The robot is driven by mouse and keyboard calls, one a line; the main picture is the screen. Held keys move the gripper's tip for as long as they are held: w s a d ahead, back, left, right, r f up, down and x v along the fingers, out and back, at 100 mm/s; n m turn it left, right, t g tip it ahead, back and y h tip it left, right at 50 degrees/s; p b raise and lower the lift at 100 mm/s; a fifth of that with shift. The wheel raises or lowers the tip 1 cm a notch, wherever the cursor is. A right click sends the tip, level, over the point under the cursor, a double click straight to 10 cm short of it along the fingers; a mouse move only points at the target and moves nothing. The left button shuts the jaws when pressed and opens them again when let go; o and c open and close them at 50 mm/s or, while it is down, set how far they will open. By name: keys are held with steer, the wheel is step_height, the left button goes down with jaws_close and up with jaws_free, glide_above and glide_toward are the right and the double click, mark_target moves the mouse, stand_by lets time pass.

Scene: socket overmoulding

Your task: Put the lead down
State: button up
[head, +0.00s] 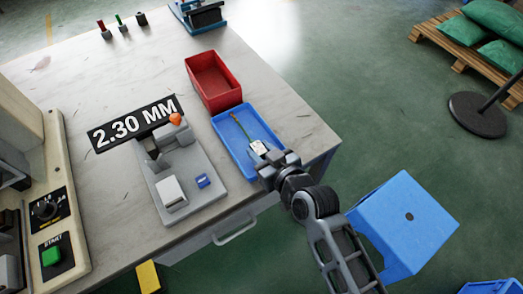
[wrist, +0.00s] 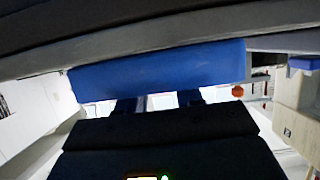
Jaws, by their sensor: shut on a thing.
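The lead is a thin yellow-green cable (head: 240,127) with a pale end piece (head: 259,147) at my gripper. My gripper (head: 265,156) is shut on the lead near that pale end, over the near part of the blue tray (head: 221,129). The cable points away from my gripper towards the tray's far left. I cannot tell whether the lead touches the tray floor. In the wrist view, a broad blue wall, probably the tray's (wrist: 160,72), lies across the picture beyond my fingers (wrist: 160,103); the lead cannot be made out there.
A red bin (head: 213,80) stands just beyond the blue tray. A grey gauge (head: 180,170) with a "2.30 MM" display (head: 134,123) is to the left, with a small blue block (head: 203,181) on it. A blue stool (head: 405,225) stands on the floor, right of the table.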

steer(key=shift+f, duration=0.1)
steer(key=shift+f, duration=0.1)
steer(key=o, duration=1.1)
steer(key=shift+r, duration=0.2)
steer(key=v, duration=1.2)
steer(key=shift+b, duration=0.3)
